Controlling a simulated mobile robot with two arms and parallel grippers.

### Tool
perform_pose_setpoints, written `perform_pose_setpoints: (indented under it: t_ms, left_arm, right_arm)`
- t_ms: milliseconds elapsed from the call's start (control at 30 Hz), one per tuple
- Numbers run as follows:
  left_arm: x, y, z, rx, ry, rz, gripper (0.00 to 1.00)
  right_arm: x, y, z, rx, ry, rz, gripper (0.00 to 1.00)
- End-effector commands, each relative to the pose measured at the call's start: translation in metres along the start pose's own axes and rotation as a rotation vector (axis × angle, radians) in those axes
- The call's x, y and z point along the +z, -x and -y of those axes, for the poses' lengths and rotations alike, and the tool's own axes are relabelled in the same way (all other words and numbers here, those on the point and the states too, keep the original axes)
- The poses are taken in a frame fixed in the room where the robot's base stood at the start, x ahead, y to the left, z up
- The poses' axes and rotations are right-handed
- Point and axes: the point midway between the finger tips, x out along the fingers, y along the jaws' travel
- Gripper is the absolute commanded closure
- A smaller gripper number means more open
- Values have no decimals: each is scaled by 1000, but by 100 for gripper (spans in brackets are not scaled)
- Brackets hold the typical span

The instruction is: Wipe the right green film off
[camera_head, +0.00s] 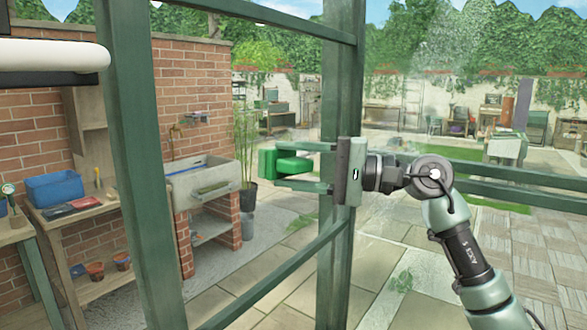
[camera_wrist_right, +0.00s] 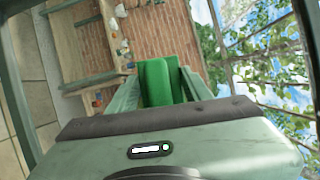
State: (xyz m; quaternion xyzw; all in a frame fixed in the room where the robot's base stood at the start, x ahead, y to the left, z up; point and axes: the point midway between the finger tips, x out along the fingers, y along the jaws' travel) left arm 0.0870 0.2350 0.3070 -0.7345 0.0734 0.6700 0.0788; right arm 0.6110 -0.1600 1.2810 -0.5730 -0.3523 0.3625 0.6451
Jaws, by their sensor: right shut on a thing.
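My right gripper (camera_head: 285,164) is shut on a green sponge-like block (camera_head: 268,163), which sticks out past the fingertips to the left. In the right wrist view the block (camera_wrist_right: 157,82) sits between the two fingers of the gripper (camera_wrist_right: 160,92). The gripper is at the green frame post (camera_head: 334,270) in the head view, with its body in front of it. A pale, speckled haze (camera_head: 448,62) shows at the upper right against the trees. I cannot tell for certain whether this is the green film. My left gripper is not in view.
A second green post (camera_head: 135,160) and cross rails (camera_head: 275,277) stand close by. Beyond them are a brick wall (camera_head: 190,80), a stone sink (camera_head: 200,183) and a wooden bench with a blue tub (camera_head: 55,188). Paving (camera_head: 400,230) lies open at the right.

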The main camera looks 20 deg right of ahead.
Motion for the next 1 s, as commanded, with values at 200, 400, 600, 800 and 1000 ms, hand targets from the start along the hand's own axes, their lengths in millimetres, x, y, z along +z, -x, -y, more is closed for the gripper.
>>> perform_pose_setpoints:
  t_ms: [200,400,600,800,1000]
  left_arm:
    - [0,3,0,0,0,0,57]
    - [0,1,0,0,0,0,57]
    - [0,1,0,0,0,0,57]
    - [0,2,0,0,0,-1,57]
    - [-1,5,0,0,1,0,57]
  right_arm:
    - [-4,1,9,-4,-1,-2,91]
    - [-20,9,10,-5,-1,-4,91]
    - [-33,15,11,-3,-1,-4,91]
    - [-38,17,13,-4,0,-3,91]
    - [-55,23,15,-4,-2,-4,91]
